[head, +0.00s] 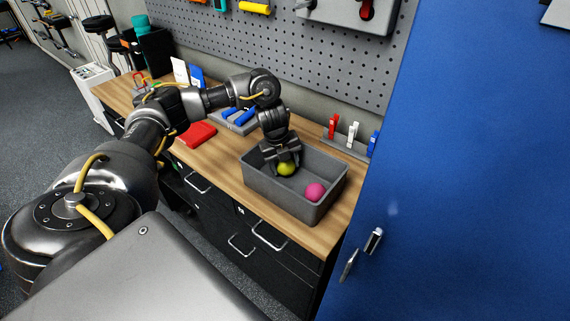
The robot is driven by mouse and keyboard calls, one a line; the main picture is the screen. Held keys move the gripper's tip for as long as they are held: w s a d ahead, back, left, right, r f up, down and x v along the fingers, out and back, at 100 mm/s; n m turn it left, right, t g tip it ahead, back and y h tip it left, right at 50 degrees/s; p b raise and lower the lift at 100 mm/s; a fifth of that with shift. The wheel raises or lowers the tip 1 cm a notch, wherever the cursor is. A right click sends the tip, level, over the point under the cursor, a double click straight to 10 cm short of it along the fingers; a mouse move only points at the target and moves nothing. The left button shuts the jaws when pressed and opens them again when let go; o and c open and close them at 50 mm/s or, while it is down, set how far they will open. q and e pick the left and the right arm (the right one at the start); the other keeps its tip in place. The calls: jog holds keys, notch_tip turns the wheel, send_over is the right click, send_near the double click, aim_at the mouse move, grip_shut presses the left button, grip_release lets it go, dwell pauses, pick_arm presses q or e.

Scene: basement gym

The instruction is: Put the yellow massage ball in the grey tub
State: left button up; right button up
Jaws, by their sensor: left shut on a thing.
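The yellow massage ball (287,168) is between the fingers of my left gripper (283,163), which is shut on it. The gripper points down over the left part of the grey tub (275,201). The ball appears within the tub's opening; I cannot tell whether it touches the tub's floor. A pink ball (315,192) lies in the right part of the tub. The tub stands on the wooden worktop. My right gripper is not in view.
A blue cabinet (470,180) stands close on the right. A rack (346,146) with red, white and blue items stands behind the tub. A red object (196,134) and a grey tray of blue items (238,121) lie to the left. A pegboard wall (290,60) is behind.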

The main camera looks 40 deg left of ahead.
aim_at(278, 164)
pick_arm(q)
jog(key=shift+d, duration=0.1)
jog(key=shift+f, duration=0.15)
jog(key=o, duration=0.8)
jog(key=shift+o, duration=0.2)
notch_tip(278, 164, up, 12)
jog(key=s+a+p, duration=0.1)
jog(key=s+p, duration=0.1)
